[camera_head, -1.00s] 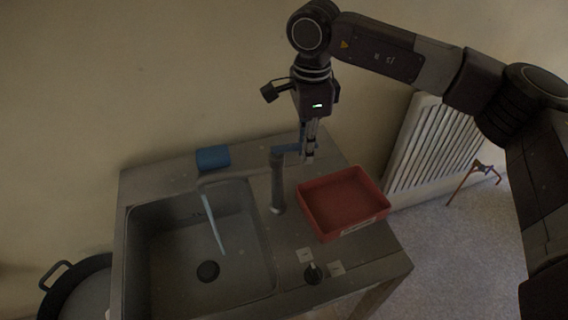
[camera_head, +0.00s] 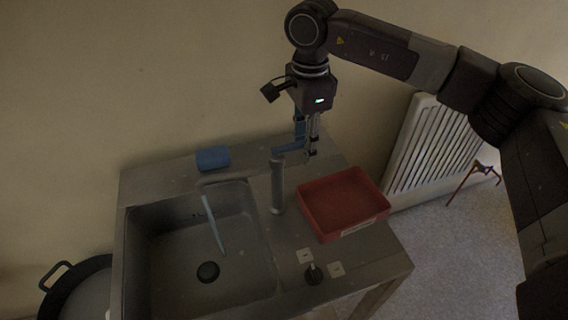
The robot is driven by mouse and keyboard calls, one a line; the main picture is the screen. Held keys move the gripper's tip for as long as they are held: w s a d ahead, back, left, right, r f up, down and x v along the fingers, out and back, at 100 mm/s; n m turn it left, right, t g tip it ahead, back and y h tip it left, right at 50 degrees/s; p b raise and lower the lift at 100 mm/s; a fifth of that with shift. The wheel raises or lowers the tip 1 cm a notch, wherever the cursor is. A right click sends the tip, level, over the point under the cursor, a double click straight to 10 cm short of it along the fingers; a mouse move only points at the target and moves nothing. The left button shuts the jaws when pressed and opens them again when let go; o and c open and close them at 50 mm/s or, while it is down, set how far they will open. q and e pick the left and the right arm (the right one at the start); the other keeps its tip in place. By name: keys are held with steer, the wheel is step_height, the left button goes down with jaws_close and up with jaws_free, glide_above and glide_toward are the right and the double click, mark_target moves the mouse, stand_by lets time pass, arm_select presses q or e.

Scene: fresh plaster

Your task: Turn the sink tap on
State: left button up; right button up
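The grey sink tap (camera_head: 277,188) stands upright on the counter beside the basin (camera_head: 208,245). Its spout reaches left over the basin, and a pale stream of water (camera_head: 213,225) falls from it. A blue lever (camera_head: 289,149) sits at the top of the tap and points right. My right gripper (camera_head: 312,151) points down at the right end of the lever, at or very near it. Its fingers look close together and partly overlap the blue part, so I cannot tell whether they hold it. My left gripper is out of view.
A red tray (camera_head: 345,203) stands just right of the tap. A blue sponge-like block (camera_head: 213,158) lies behind the basin. A black knob (camera_head: 313,273) is near the front edge. A radiator (camera_head: 435,150) is at the right, a dark round tub (camera_head: 82,290) at lower left.

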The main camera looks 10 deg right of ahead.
step_height(320, 180, up, 12)
steer(key=p, duration=0.6)
steer(key=shift+f, duration=0.15)
stand_by(0.3)
